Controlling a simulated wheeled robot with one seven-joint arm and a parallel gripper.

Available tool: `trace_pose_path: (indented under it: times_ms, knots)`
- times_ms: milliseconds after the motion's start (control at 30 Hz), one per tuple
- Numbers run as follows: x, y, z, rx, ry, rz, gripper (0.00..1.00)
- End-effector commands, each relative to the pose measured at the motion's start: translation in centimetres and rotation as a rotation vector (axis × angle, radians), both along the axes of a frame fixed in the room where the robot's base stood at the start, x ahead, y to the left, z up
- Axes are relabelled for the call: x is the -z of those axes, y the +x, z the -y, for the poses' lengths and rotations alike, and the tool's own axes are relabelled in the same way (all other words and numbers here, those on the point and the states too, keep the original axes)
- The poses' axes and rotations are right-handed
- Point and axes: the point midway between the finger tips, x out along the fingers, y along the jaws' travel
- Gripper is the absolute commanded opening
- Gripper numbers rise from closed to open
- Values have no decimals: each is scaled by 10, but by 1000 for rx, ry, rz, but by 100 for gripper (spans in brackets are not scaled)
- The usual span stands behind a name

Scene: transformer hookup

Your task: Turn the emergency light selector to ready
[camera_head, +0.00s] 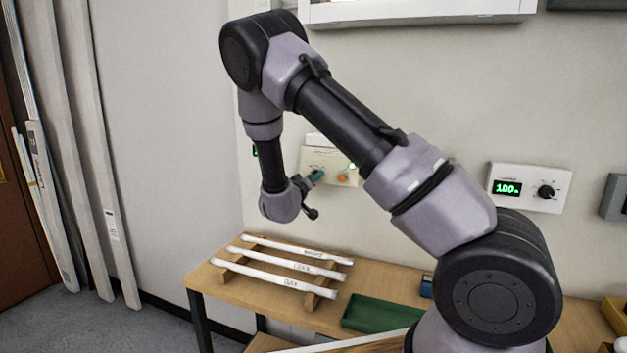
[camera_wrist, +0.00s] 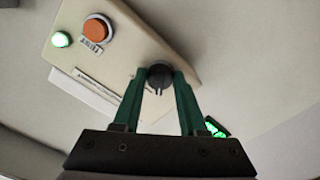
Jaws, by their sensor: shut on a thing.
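The emergency light panel is a cream box (camera_head: 331,166) on the wall, partly hidden behind my arm in the head view. In the wrist view the panel (camera_wrist: 125,60) fills the upper left and looks tilted. Its black selector knob (camera_wrist: 159,76) sits between the green fingers of my gripper (camera_wrist: 159,80). My gripper is shut on the knob. In the head view my gripper (camera_head: 317,176) reaches the left part of the panel. A lit green lamp (camera_wrist: 60,39) and an orange button (camera_wrist: 97,30) are on the same panel. The position labels around the knob cannot be read.
A wall unit with a green display (camera_head: 507,188) and a black knob is to the right. Below, a wooden bench (camera_head: 222,284) holds several white tubes (camera_head: 290,264) on wooden rests and a green tray (camera_head: 380,316). A small green display (camera_wrist: 215,127) is near the gripper.

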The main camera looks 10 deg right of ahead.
Motion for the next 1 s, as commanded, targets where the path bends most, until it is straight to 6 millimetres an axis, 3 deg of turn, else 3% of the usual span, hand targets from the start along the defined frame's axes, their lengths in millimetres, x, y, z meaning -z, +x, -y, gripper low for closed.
trace_pose_path:
  times_ms: [700,1000]
  knots:
    - [1,1,-2,-1,422,279,0]
    - [2,1,-2,0,517,344,0]
